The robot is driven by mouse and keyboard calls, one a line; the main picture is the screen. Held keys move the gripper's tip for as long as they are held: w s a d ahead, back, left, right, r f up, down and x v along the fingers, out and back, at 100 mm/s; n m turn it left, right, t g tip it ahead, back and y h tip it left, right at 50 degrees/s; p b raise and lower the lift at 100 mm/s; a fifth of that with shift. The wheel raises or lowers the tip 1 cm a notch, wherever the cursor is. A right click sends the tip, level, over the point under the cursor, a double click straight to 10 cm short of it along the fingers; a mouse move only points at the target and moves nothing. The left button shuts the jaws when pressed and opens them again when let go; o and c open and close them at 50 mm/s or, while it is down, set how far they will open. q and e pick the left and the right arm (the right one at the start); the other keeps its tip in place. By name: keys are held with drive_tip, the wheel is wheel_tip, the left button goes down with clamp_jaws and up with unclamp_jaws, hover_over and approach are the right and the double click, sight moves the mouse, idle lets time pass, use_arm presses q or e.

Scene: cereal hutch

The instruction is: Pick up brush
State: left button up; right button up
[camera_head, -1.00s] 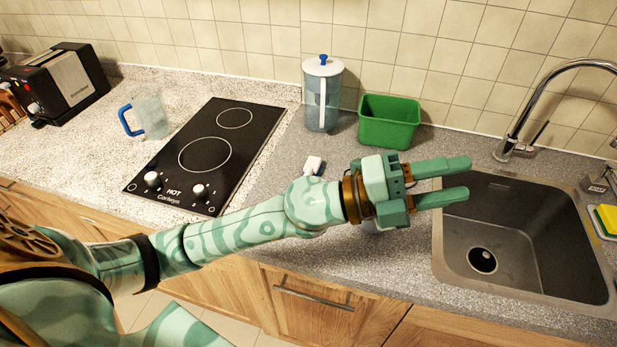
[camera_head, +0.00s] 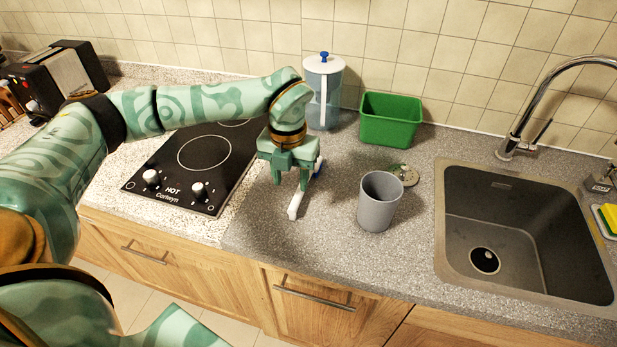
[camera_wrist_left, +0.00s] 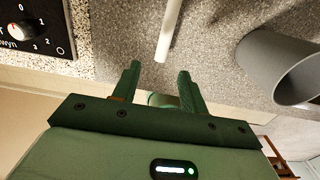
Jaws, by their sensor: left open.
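The brush (camera_head: 296,204) lies on the grey counter to the right of the hob, with a white handle and a bit of blue at its far end. My left gripper (camera_head: 290,184) points down at it, open, and hides part of its length. In the left wrist view the white handle (camera_wrist_left: 169,30) lies beyond the gap between the open fingers (camera_wrist_left: 160,70), slightly right of its middle. Nothing shows between the fingers. My right gripper is in neither view.
A grey cup (camera_head: 379,205) stands right of the brush, with a small round object (camera_head: 404,175) behind it. A pitcher (camera_head: 322,95) and green bin (camera_head: 390,121) stand at the back. The black hob (camera_head: 195,165) is left, the sink (camera_head: 520,225) right.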

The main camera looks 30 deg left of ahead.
sight(293, 205)
use_arm(q)
drive_tip(key=f, duration=0.4)
drive_tip(key=f+b, duration=0.1)
drive_tip(key=f, duration=0.4)
drive_tip(key=shift+s+d+f, duration=0.1)
drive_tip(key=shift+d+f, duration=0.1)
drive_tip(key=shift+f, duration=0.1)
drive_tip(key=shift+r, duration=0.1)
clamp_jaws()
